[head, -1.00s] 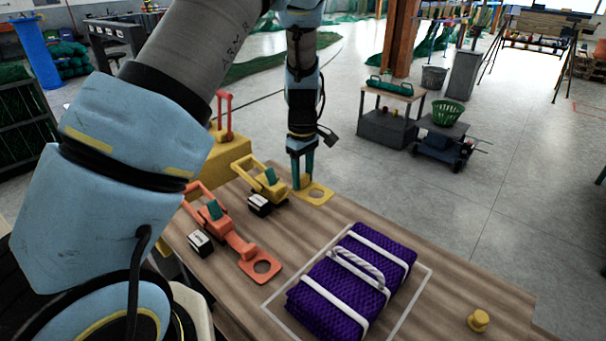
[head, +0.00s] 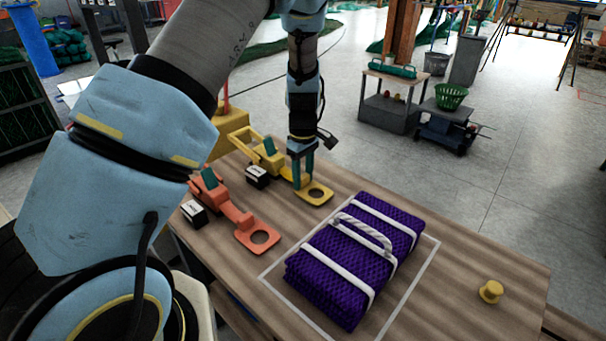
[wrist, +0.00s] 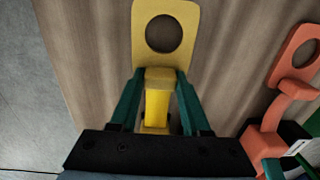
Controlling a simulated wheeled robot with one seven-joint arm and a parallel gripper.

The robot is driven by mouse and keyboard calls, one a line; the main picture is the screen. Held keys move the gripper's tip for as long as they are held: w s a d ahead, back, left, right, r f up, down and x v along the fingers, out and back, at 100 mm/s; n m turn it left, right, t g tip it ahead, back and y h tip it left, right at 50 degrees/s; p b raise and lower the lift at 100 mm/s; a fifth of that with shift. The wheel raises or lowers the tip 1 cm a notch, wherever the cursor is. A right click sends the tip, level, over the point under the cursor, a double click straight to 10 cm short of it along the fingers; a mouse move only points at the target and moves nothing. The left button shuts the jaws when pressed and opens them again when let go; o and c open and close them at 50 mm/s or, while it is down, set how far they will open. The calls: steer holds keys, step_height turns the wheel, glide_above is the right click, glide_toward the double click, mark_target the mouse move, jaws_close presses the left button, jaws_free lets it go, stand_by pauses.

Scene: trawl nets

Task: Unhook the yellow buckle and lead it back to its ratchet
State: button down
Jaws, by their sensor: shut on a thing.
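The yellow buckle (head: 314,193) is a flat plate with a round hole, lying at or just above the wooden table beside the yellow ratchet (head: 264,154). My gripper (head: 302,182) points down with its green fingers shut on the buckle's narrow neck. In the wrist view the gripper (wrist: 157,85) has a finger on each side of the neck, and the buckle plate (wrist: 190,42) extends ahead. The buckle is apart from the yellow peg (head: 491,291). I cannot tell whether the plate touches the table.
An orange ratchet (head: 208,182) with its orange buckle (head: 258,238) lies to the left; it also shows at the wrist view's right edge (wrist: 298,55). A purple net bundle (head: 350,262) with white straps sits inside a pale outline. Bare table lies between bundle and peg.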

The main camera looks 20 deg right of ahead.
steer(key=shift+c, duration=1.4)
jaws_free()
